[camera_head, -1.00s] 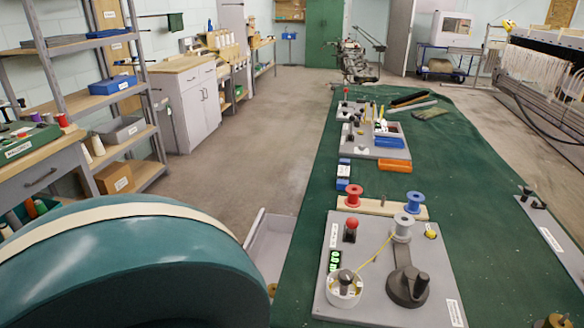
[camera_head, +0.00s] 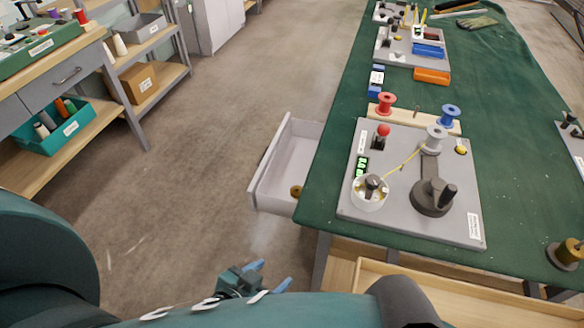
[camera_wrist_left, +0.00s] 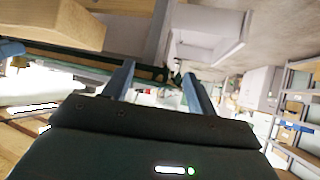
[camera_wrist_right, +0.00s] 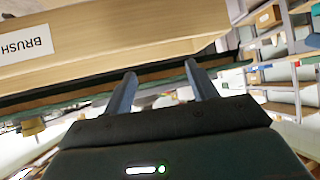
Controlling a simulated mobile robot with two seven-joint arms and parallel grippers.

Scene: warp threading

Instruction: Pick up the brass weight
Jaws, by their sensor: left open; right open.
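A small brass piece (camera_head: 296,191), likely the brass weight, lies in the open grey drawer (camera_head: 262,190) at the table's left side; the drawer's right edge partly hides it. A larger brass piece with a dark base (camera_head: 568,252) stands at the table's right front edge. My left gripper (camera_head: 269,276) is open and empty, low in front of the table, below and apart from the drawer. Its fingers also show in the left wrist view (camera_wrist_left: 158,72). My right gripper shows only in the right wrist view (camera_wrist_right: 160,74), open and empty.
A grey board with a red knob and a dark crank (camera_head: 400,205) stands on the green-covered table (camera_head: 520,180). A wooden drawer (camera_head: 440,285) sticks out under the front edge; a wooden front labelled BRUSH (camera_wrist_right: 110,35) shows close by my right gripper. The floor left of the table is clear.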

